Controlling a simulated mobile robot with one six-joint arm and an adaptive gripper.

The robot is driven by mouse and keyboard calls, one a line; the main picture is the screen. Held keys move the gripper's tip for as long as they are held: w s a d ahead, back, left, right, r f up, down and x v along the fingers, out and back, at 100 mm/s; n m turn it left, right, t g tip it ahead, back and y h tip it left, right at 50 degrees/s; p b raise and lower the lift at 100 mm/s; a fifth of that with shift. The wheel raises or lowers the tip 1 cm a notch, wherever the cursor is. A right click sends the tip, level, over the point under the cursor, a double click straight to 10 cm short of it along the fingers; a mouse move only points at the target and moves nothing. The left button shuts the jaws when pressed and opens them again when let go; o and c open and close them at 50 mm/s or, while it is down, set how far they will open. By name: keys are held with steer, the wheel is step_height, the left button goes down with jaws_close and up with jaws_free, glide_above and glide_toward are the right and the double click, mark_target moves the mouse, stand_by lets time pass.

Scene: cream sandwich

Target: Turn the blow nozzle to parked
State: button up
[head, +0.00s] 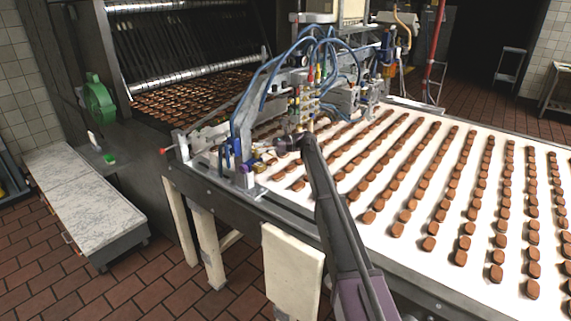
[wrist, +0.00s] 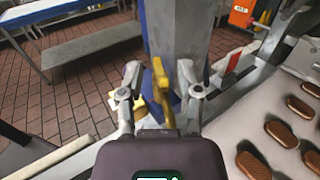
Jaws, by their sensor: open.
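A yellow lever-like part (wrist: 161,92), which looks like the blow nozzle, stands between the two fingers of my gripper (wrist: 160,70) in the wrist view. A blue part sits right behind it, in front of a grey metal post (wrist: 180,35). The fingers are apart on either side of the yellow part, and I see no clear contact. In the head view my gripper (head: 278,148) is at the near side of the depositing machine (head: 310,95), by the belt's left end. The nozzle is too small there to read its setting, and no parked mark can be made out.
A white belt (head: 400,215) with rows of brown biscuits runs to the right, close to my gripper. Blue hoses (head: 262,80) and metal frames crowd the space behind it. A marble-topped bench (head: 75,190) stands at left, with tiled floor (head: 150,285) clear in front.

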steer(key=shift+s+m+t+y, duration=0.1)
steer(key=shift+s+m+t, duration=0.1)
steer(key=shift+m+t, duration=1)
steer(key=shift+s+m+t+y, duration=0.15)
steer(key=shift+m+t, duration=0.5)
steer(key=shift+t, duration=1.1)
steer(key=shift+s+m+t+y, duration=0.1)
steer(key=shift+s+m+t, duration=0.1)
steer(key=shift+m+t, duration=1)
steer(key=shift+s+a+m+t+h, duration=0.1)
steer(key=shift+m+t+h, duration=0.75)
steer(key=shift+t, duration=0.65)
steer(key=shift+s+a+m+t+h, duration=0.1)
steer(key=shift+m+t+h, duration=0.5)
steer(key=shift+m+t, duration=0.7)
steer(key=shift+s+a+m+t+h, duration=0.1)
steer(key=shift+m+t+h, duration=0.6)
steer(key=shift+t, duration=1.05)
steer(key=v, duration=1.4)
steer(key=shift+a+m+t+h, duration=0.2)
steer(key=shift+m+t+h, duration=0.1)
steer(key=shift+t, duration=0.1)
